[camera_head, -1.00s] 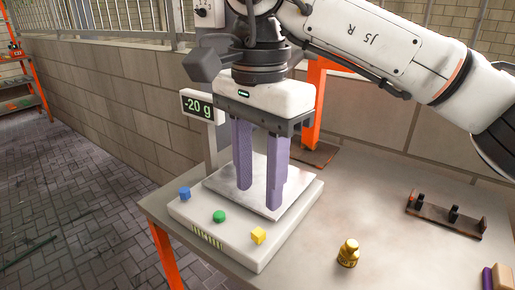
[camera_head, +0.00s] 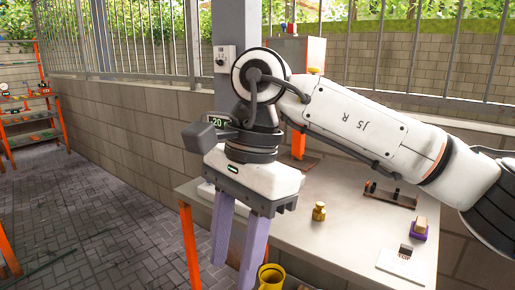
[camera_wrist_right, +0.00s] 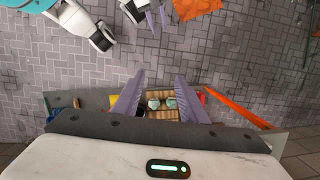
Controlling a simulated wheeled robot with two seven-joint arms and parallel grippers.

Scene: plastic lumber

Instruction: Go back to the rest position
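My right gripper (camera_head: 232,274) hangs fingers-down at the table's front left corner, in front of the scale. Its two purple fingers are apart with nothing between them; the right wrist view (camera_wrist_right: 160,74) also shows them apart and empty. My left gripper (camera_wrist_right: 158,20) shows small at the top of the right wrist view, its purple fingers slightly apart and empty. It is outside the head view. The scale (camera_head: 206,191) is mostly hidden behind my right gripper. Its display (camera_head: 217,122) is partly covered and shows "-20".
A brass weight (camera_head: 319,211) stands on the table (camera_head: 345,235). A dark rack (camera_head: 391,195), a purple holder with a tan block (camera_head: 420,228) and a white card (camera_head: 400,263) lie to the right. A yellow bucket (camera_head: 271,277) is below the front edge. Paved floor (camera_head: 110,220) is open left.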

